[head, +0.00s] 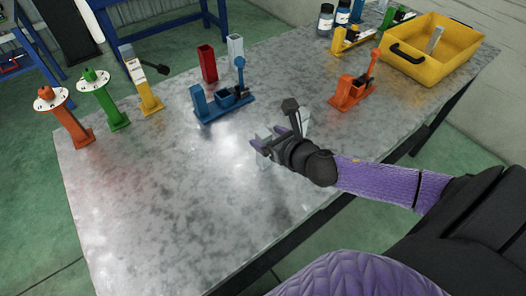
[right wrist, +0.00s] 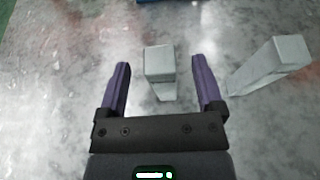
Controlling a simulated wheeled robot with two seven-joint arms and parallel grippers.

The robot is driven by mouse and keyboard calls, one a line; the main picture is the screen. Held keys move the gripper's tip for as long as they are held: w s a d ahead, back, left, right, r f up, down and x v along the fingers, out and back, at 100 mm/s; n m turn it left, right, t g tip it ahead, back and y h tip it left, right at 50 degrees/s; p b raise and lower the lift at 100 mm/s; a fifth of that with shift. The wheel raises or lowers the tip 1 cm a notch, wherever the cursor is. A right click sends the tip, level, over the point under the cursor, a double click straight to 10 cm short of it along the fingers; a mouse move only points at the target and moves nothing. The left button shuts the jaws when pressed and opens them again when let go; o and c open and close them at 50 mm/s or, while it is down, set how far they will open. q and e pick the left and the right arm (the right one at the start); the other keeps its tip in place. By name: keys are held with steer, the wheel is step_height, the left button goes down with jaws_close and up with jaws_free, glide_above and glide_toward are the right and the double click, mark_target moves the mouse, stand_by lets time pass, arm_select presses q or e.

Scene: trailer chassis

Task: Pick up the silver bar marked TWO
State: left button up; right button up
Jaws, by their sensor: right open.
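In the right wrist view, one silver bar (right wrist: 160,66) stands between the two purple fingers of my right gripper (right wrist: 161,64), with gaps on both sides. A second silver bar (right wrist: 270,66) stands to the right, outside the fingers. No marking is legible on either, so I cannot tell which is TWO. In the head view my right gripper (head: 263,144) is open, low over the metal table's near part. The bars there are largely hidden by my gripper and hand. My left gripper is not in view.
The metal table (head: 140,200) holds a blue fixture (head: 222,104), a red block (head: 208,65), a grey block (head: 235,48) and an orange fixture (head: 352,90). A yellow crate (head: 425,65) at the back right holds a silver piece (head: 435,40). The table's near left is clear.

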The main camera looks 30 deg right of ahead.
steer(key=shift+x, duration=1.2)
jaws_close()
